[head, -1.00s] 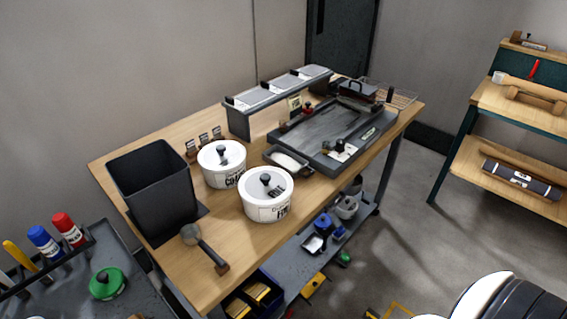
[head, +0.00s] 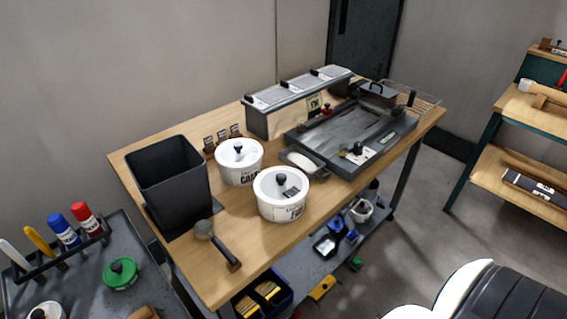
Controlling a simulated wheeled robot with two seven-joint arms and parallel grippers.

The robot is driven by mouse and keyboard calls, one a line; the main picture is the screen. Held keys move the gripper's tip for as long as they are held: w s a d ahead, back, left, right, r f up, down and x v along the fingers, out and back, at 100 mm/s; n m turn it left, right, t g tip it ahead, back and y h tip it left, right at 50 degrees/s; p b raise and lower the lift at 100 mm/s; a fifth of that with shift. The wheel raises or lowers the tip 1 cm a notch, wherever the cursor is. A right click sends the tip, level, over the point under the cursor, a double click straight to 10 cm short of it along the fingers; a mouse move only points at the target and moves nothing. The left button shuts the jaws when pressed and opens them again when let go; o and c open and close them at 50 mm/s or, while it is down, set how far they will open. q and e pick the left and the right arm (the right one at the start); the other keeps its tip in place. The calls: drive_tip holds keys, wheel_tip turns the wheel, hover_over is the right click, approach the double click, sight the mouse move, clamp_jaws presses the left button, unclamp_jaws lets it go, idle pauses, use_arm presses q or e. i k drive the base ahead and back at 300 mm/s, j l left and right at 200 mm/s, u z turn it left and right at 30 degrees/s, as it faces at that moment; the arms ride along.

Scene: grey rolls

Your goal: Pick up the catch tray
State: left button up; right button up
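The likely catch tray (head: 320,169) is a small dark shallow tray with a pale inside. It sits on the wooden table at the left front corner of the flat dark griddle (head: 345,138), close against it. The white lidded tub (head: 281,196) stands just in front of it. I cannot tell whether the tray is tucked partly under the griddle's edge. Neither of my grippers is in view. A white and black part, likely mine, shows at the bottom right.
A lidded topping rail (head: 300,98) runs behind. Wooden shelves (head: 540,127) stand at right, with open floor between.

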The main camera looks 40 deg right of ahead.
sight(295, 157)
drive_tip(key=l+u, duration=0.35)
drive_tip(key=l, duration=0.35)
drive_tip(key=k+l+u, duration=0.1)
drive_tip(key=l+u, duration=0.25)
drive_tip(key=l, duration=0.35)
